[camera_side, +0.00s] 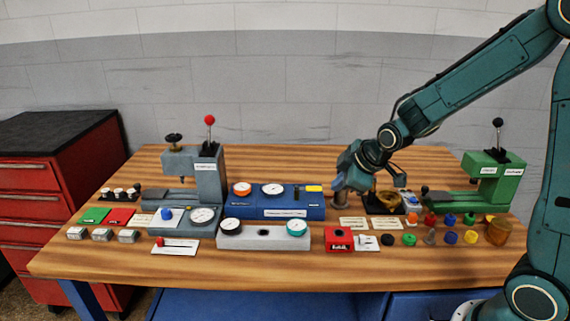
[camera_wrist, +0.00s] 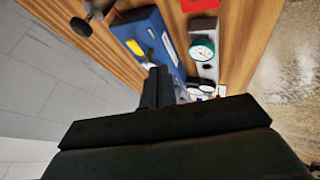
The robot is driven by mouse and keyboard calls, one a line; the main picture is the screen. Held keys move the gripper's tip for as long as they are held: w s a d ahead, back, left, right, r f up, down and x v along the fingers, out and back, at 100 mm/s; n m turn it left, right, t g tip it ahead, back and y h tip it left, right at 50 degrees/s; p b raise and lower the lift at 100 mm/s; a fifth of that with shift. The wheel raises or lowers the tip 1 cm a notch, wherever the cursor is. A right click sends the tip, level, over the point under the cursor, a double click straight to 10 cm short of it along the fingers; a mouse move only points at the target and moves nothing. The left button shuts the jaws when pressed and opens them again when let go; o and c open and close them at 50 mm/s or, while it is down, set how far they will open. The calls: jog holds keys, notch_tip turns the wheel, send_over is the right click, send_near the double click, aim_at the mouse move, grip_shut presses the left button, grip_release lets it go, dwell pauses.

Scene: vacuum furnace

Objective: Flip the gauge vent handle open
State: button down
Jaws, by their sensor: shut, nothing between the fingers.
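The blue unit (camera_side: 275,202) stands mid-table with an orange-rimmed gauge (camera_side: 242,188), a white-faced gauge (camera_side: 273,189) and a small yellow bar (camera_side: 314,188) on top. In the wrist view the blue unit (camera_wrist: 150,35) shows a yellow part (camera_wrist: 135,47). No readable label names the gauge vent handle, so I cannot tell which part it is. My gripper (camera_side: 339,188) is right of the blue unit, above the table. Its dark fingers (camera_wrist: 158,87) are shut and empty.
A grey block (camera_side: 263,236) with two gauges lies before the blue unit. A red box (camera_side: 338,239) and several coloured knobs (camera_side: 450,238) lie at front right. Grey (camera_side: 208,175) and green (camera_side: 490,180) lever stands flank the table. Bare wood lies along the front edge.

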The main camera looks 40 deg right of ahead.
aim_at(308, 188)
jog(key=shift+w+d+f, duration=0.6)
jog(key=shift+w+f, duration=0.7)
jog(key=shift+w, duration=0.15)
jog(key=shift+w+d+f, duration=0.55)
jog(key=shift+w+f, duration=0.8)
jog(key=shift+w, duration=0.1)
jog(key=shift+w+d+f, duration=0.6)
jog(key=shift+w+f, duration=0.7)
jog(key=shift+w, duration=0.15)
